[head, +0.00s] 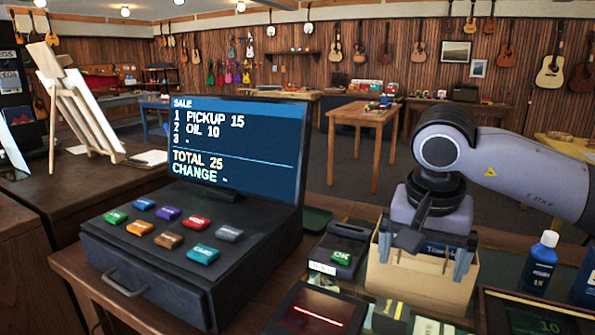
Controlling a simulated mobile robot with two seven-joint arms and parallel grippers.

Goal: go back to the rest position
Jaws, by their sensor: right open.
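My right arm (530,165) comes in from the right edge. My right gripper (424,257) points down at the counter, its two fingers spread apart. It is in front of or over a tan paper bag or box (425,283); I cannot tell whether the fingers touch it. Nothing shows held between the fingers. My left gripper and arm are not in view.
A cash register (185,265) with coloured keys and a screen (238,150) stands left. A card terminal (340,252), a scanner with a red line (318,315) and a blue bottle (540,262) crowd the counter. A wooden table (365,113) stands behind.

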